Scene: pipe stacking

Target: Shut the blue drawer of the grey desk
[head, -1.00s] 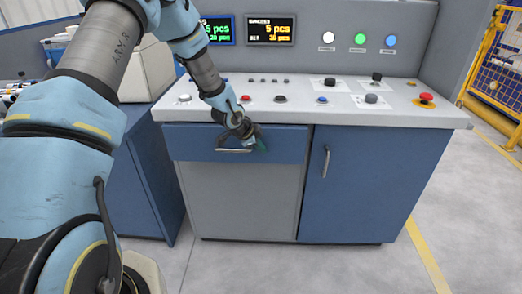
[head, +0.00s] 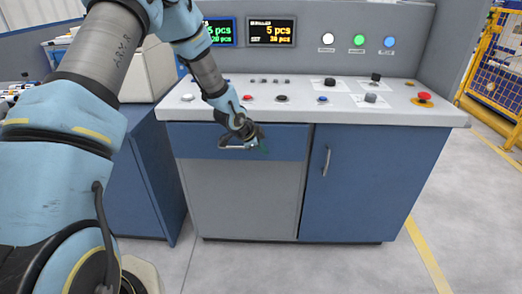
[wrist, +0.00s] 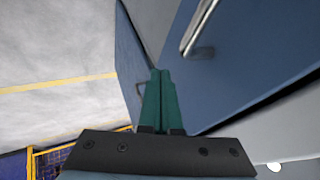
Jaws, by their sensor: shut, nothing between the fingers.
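The blue drawer (head: 285,143) is at the upper left of the grey desk (head: 420,112), under its countertop. In the head view its front looks flush or nearly so with the desk; I cannot tell whether a small gap remains. Its silver bar handle (head: 232,148) is partly behind my gripper (head: 262,149). My gripper is shut and empty, with its green fingers just right of the handle, at the drawer front. In the wrist view the fingers (wrist: 160,72) lie close to the drawer front (wrist: 245,60); contact is unclear.
A blue door (head: 370,185) with an upright handle is right of the drawer, and a grey panel (head: 240,200) is below it. Buttons and knobs line the countertop, including a red button (head: 424,97). The floor (head: 465,200) in front and right is clear.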

